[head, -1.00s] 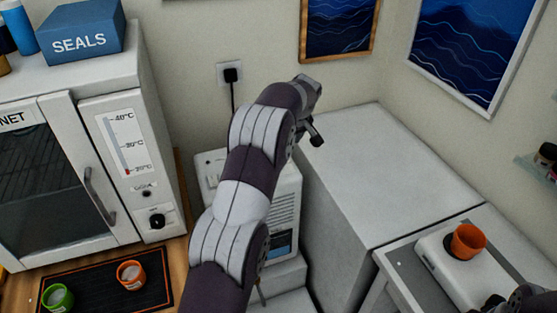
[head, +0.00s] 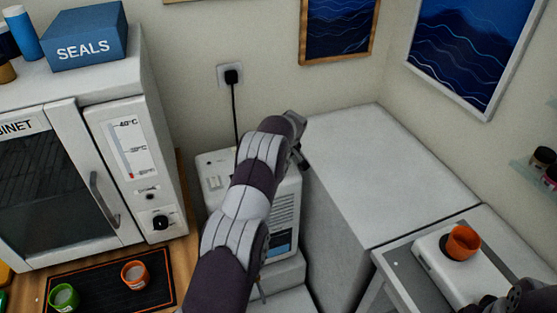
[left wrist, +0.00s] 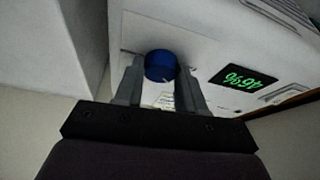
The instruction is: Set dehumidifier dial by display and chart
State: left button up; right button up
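The white dehumidifier (head: 289,190) stands between the cabinet and the grey-white block, partly hidden behind my left arm. In the left wrist view its blue dial (left wrist: 160,66) lies between the two fingers of my left gripper (left wrist: 160,75). The lit green display (left wrist: 243,78) appears upside down and seems to read 46%. A small pale printed label (left wrist: 162,100) shows by the dial, too small to read. The left gripper is mostly hidden in the head view. Part of my right arm's dark end (head: 515,300) shows at lower right; its fingers are unclear.
A cabinet (head: 105,200) with a temperature scale stands left. Green (head: 63,298) and orange (head: 135,274) cups sit on a black mat (head: 100,285). Another orange cup (head: 463,243) is on a white device (head: 440,268) at right. A plug (head: 232,76) is in the wall.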

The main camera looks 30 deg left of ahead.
pick_arm(q)
jog(key=c, duration=0.3)
jog(key=shift+f+m+h+b, duration=0.1)
jog(key=shift+m+h+b, duration=0.3)
jog(key=shift+m, duration=0.6)
jog(key=shift+c, duration=0.2)
jog(key=m+t, duration=0.1)
jog(key=m, duration=0.1)
jog(key=shift+a+m+h, duration=0.1)
jog(key=shift+m+h, duration=0.2)
jog(key=o, duration=1)
jog(key=shift+s, duration=0.1)
